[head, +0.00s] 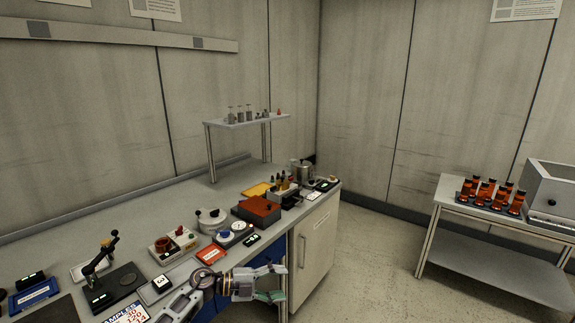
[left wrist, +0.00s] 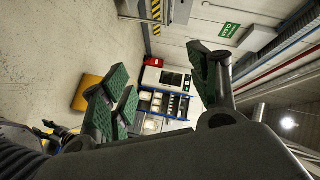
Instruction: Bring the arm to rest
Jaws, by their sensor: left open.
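My left gripper (head: 268,283) is in front of the bench's front edge in the head view, with its arm coming in from the lower left. Its green-padded fingers are apart, and nothing shows between them. In the left wrist view the open fingers (left wrist: 165,95) frame a distant part of the room, with floor and wall behind. My right gripper is not in either view.
The bench (head: 130,240) holds a microscope-like stand (head: 100,265), a red-brown box (head: 258,211) and several small devices. A white cabinet (head: 315,245) stands beside the gripper. A side table (head: 510,272) with amber bottles (head: 490,196) is at right. The floor between is clear.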

